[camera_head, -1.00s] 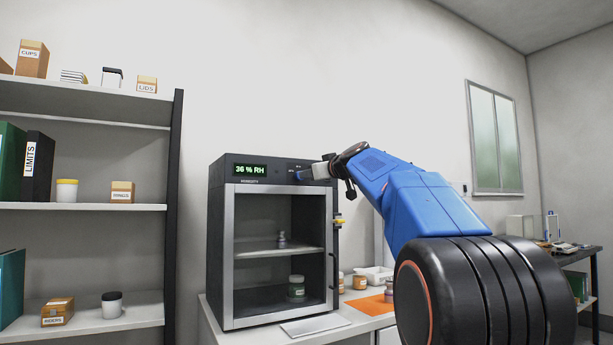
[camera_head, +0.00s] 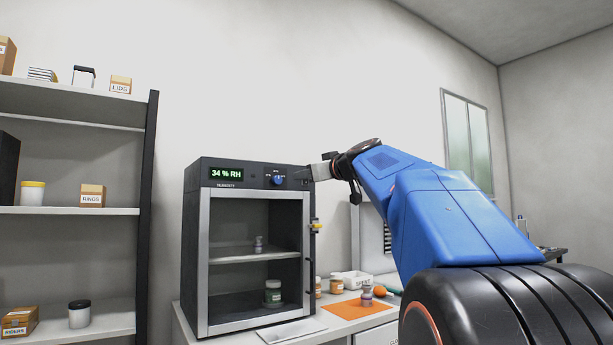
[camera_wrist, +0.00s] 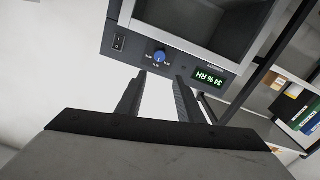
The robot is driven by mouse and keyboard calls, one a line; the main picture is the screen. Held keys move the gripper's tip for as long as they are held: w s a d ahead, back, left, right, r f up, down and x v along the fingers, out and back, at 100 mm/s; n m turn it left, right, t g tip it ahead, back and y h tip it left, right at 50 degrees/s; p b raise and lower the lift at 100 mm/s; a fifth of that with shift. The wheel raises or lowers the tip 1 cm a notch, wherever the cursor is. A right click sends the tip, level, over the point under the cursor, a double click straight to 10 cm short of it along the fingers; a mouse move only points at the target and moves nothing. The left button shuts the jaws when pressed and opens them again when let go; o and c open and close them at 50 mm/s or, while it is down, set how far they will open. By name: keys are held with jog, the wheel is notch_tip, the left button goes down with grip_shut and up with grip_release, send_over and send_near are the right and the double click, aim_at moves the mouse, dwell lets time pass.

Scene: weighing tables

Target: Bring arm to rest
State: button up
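My arm is blue and reaches from the lower right of the head view toward the humidity cabinet (camera_head: 192,250). My gripper (camera_head: 312,172) is just right of the cabinet's top corner, clear of its blue knob (camera_head: 278,180). In the wrist view, my gripper (camera_wrist: 160,75) has its two dark fingers apart with nothing between them. The knob (camera_wrist: 159,56) shows beyond the fingertips, not touched. The green display (camera_head: 227,174) reads 34 % RH. The cabinet's glass door looks shut, with a jar (camera_head: 273,294) and a small metal weight (camera_head: 258,245) inside.
A grey shelf unit (camera_head: 85,210) with boxes stands at the left. Bare wall is above the cabinet.

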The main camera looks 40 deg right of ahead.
dwell(0.3)
jog(key=s+a+f+g+y, duration=0.1)
jog(key=s+a+f+g, duration=0.15)
jog(key=a+f, duration=0.6)
jog(key=s+a+f+g+y, duration=0.15)
jog(key=s+a+f, duration=0.3)
jog(key=f, duration=0.75)
jog(key=s+a+f+g+y, duration=0.1)
jog(key=s+a+f+g, duration=0.2)
jog(key=a+f, duration=0.55)
jog(key=s+a+f+g, duration=0.1)
jog(key=s+f+g, duration=0.1)
jog(key=s+f, duration=0.5)
jog(key=s+f+m+g+h, duration=0.1)
jog(key=s+f+g, duration=0.1)
jog(key=s+f, duration=0.6)
jog(key=s+a+f+m+g+h, duration=0.1)
jog(key=s+f, duration=0.7)
jog(key=f, duration=0.8)
jog(key=shift+a+f+g, duration=0.25)
jog(key=shift+a+g, duration=0.1)
jog(key=shift+g, duration=0.25)
